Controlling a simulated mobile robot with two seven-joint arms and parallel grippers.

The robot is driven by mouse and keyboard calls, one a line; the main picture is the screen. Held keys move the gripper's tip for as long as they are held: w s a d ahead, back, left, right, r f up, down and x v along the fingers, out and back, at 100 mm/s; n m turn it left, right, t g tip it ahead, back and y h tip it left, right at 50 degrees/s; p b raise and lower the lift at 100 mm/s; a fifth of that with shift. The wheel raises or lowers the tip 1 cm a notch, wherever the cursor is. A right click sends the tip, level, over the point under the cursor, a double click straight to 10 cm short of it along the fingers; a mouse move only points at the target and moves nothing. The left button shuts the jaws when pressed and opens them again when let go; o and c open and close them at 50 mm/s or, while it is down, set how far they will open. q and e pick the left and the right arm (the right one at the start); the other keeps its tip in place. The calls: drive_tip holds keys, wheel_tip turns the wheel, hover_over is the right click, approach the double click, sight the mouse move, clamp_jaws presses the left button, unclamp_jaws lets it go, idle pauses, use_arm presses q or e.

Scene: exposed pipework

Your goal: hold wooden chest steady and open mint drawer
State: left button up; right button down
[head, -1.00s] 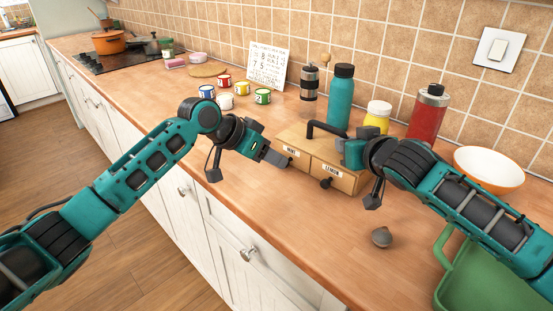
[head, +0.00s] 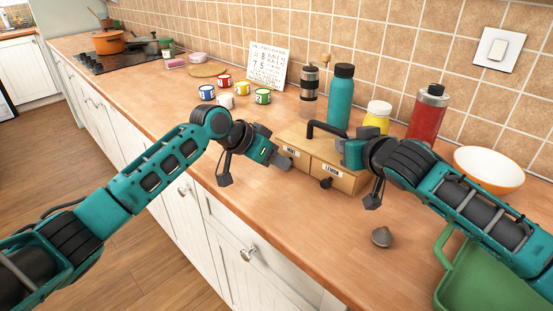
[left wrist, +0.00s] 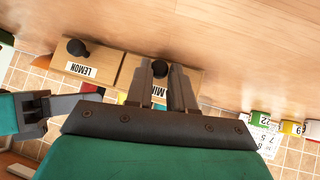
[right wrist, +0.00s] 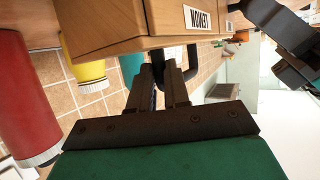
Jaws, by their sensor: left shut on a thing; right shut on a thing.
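The wooden chest (head: 300,140) stands on the counter with two labelled drawers. The mint drawer (left wrist: 130,75) has a dark round knob (left wrist: 160,68); its front looks flush with the lemon drawer (head: 335,176). My left gripper (head: 277,158) is at the mint drawer front, shut on that knob, which shows between the fingertips in the left wrist view (left wrist: 165,75). The black handle (head: 328,128) arches over the chest top. My right gripper (right wrist: 168,85) is shut on this handle at the chest's right side; the fingers partly hide it.
A dark cone-shaped object (head: 382,238) lies on the counter in front of the chest. A green tray (head: 480,280) and a white-orange bowl (head: 488,168) are at right. Bottles, including a teal one (head: 341,97), stand behind. Several mugs (head: 263,96) are at back left.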

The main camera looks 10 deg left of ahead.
use_arm(q)
clamp_jaws()
drive_tip(key=shift+s+a, duration=0.5)
drive_tip(key=shift+s, duration=0.4)
drive_tip(key=shift+s+a, duration=0.5)
drive_tip(key=shift+s, duration=0.45)
drive_tip(key=shift+s+a, duration=0.5)
drive_tip(key=shift+s, duration=0.4)
drive_tip(key=o, duration=0.8)
unclamp_jaws()
drive_tip(key=shift+r, duration=0.1)
drive_tip(key=v, duration=1.2)
